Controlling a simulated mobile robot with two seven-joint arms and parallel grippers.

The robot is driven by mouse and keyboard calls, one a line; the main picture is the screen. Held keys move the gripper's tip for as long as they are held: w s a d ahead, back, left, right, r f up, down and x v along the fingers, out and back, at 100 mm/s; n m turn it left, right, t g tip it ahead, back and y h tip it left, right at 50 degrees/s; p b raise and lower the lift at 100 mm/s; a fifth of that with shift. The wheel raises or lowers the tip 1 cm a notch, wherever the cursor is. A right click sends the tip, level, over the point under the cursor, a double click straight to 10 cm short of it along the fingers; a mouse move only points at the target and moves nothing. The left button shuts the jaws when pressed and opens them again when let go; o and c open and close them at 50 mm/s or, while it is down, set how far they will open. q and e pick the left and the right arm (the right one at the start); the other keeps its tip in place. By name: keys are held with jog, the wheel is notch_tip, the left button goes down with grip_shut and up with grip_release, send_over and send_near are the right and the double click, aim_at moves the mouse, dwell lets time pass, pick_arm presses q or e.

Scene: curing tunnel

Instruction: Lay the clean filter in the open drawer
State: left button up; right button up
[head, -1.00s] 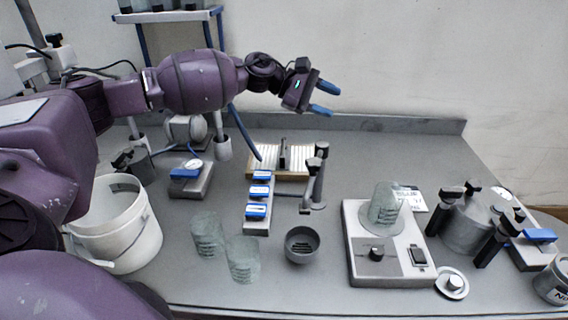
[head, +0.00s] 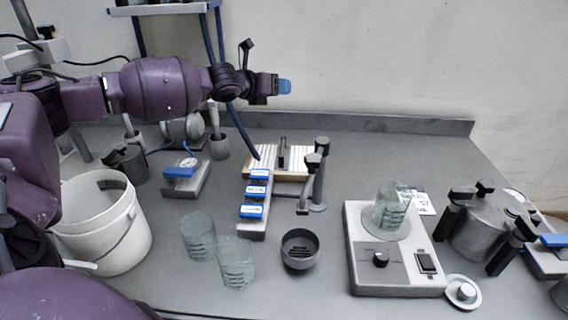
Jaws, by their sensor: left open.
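A pale pleated panel in a wooden frame, which looks like the filter (head: 262,161), lies flat at the back middle of the bench. A dark upright handle stands on it. I cannot tell from here whether it is clean. My left gripper (head: 285,87) is raised above and behind the panel, well apart from it. It points right, its blue fingers overlap in this view, and nothing shows between them. No open drawer can be made out. My right gripper is out of view.
A grey block with blue labels (head: 252,228) and a dark post stand (head: 317,185) crowd the panel's front. Glass beakers (head: 236,265), a dark bowl (head: 300,250) and a hotplate (head: 396,271) stand nearer. A white bucket (head: 112,245) is at left.

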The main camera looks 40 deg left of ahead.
pick_arm(q)
notch_tip(320, 180, down, 6)
jog(key=s+a+n+g+y, duration=0.1)
jog(key=s+a+n+g, duration=0.1)
jog(key=s+n+g, duration=0.15)
jog(key=n+g+b, duration=0.3)
send_over(271, 160)
jog(key=shift+h, duration=0.4)
jog(key=f, duration=0.7)
jog(key=shift+s+a+f, duration=0.2)
jog(key=shift+s, duration=0.2)
jog(key=shift+w+d+f, duration=0.15)
jog(key=shift+w+f, duration=0.2)
jog(key=shift+w, duration=0.05)
jog(key=b+x, duration=0.1)
jog(key=x, duration=0.3)
jog(key=shift+w+f, duration=0.1)
jog(key=shift+w, duration=0.2)
jog(key=shift+d, duration=0.1)
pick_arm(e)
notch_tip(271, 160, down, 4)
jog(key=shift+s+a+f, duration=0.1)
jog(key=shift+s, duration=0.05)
pick_arm(q)
grip_shut()
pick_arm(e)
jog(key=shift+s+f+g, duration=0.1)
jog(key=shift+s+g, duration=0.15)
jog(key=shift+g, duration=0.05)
